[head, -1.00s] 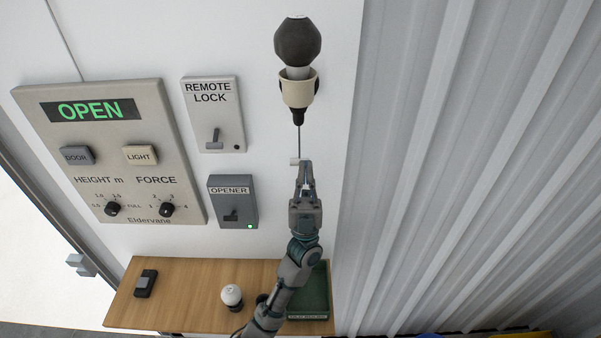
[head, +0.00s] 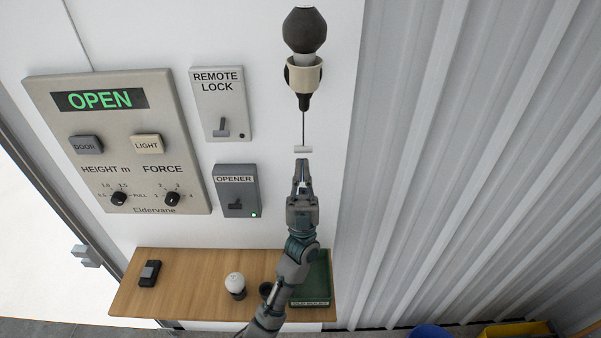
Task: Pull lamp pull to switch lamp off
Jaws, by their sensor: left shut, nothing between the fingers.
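The lamp (head: 304,72) is on the white wall at the top, with a dark bulb in a cream holder. A thin cord hangs from it and ends in a pale lamp pull (head: 303,149), a short crosswise bar. My left gripper (head: 301,162) points up at the pull from just below, its fingers together and nothing seen between them. The tips look apart from the bar or barely at its lower edge; I cannot tell which. My right gripper is not in view.
Left of the lamp are the remote lock box (head: 220,104), the opener box (head: 237,191) and a control panel (head: 125,142) reading OPEN. Below is a wooden shelf (head: 195,280) with a remote (head: 149,273), a white bulb (head: 236,285) and a green tray (head: 316,278). A corrugated wall (head: 450,170) stands right.

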